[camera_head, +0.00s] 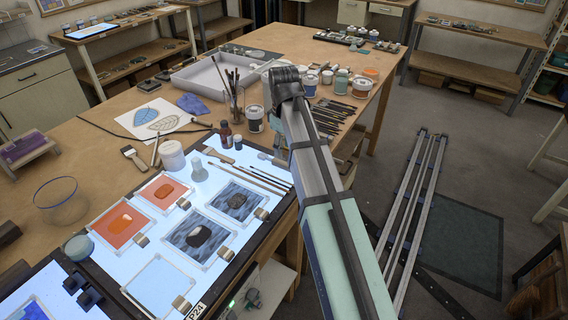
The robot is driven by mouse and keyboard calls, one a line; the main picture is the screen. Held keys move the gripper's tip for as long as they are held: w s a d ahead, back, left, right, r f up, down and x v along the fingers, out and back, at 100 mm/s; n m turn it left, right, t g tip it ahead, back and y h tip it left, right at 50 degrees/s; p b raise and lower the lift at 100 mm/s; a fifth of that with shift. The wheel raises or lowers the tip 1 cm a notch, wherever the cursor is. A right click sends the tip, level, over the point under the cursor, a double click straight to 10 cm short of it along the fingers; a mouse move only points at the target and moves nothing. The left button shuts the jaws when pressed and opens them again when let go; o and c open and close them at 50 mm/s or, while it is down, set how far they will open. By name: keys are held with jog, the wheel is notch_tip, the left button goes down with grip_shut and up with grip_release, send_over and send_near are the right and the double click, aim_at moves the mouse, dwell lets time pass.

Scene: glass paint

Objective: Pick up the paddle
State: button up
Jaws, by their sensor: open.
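I cannot tell for certain which thing is the paddle. A small flat wooden tool (217,155) lies at the back of the lit panel (262,172), and a broad flat brush (133,156) lies on the bench left of the panel. Several thin brushes (250,176) lie side by side on the panel's right part. My arm rises from the bottom of the picture, right of the panel, to a dark joint above the bench edge. My gripper does not show, so its place relative to these tools is hidden.
Framed panes, two orange (119,224) and (163,191), lie on the lit panel. A white jar (172,155), brown bottle (225,134), brush holder (233,103) and glass bowl (60,203) stand around it. A grey tray (183,85) is behind. Floor rails (412,215) run at right.

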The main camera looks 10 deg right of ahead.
aim_at(284, 162)
jog(key=shift+f+p, duration=1.05)
jog(key=shift+f, duration=1.95)
jog(key=shift+c, duration=0.3)
grip_shut()
